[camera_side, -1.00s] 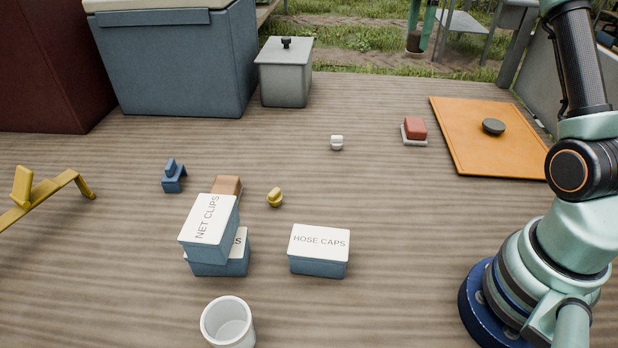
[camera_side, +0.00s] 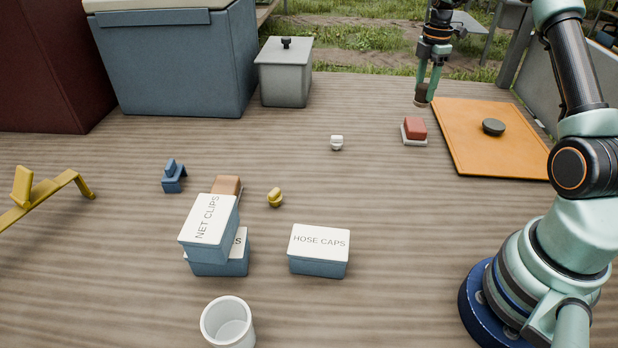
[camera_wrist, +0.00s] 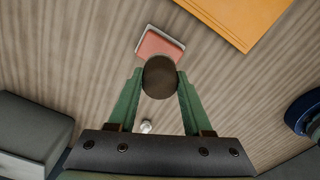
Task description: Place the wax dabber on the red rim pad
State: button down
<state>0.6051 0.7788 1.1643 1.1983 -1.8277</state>
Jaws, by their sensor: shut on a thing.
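My gripper (camera_side: 428,80) is shut on the wax dabber, a short dark brown cylinder (camera_side: 421,97), and holds it upright at its fingertips. In the side view it hangs behind and above the red rim pad (camera_side: 415,127), a red block on a pale base, with a gap between them. In the wrist view the dabber (camera_wrist: 160,78) sits between the green fingers and covers the near edge of the red pad (camera_wrist: 160,44). The dabber's height over the table is hard to tell.
An orange board (camera_side: 470,155) with a dark round piece (camera_side: 493,127) lies just right of the pad. A small white item (camera_side: 337,142) stands to the left. Labelled boxes (camera_side: 319,265), a white cup (camera_side: 228,325) and a grey bin (camera_side: 286,80) are farther off.

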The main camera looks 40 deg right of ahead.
aim_at(420, 106)
jog(key=shift+f, duration=2.9)
jog(key=shift+f, duration=0.15)
jog(key=shift+c, duration=1.6)
grip_release()
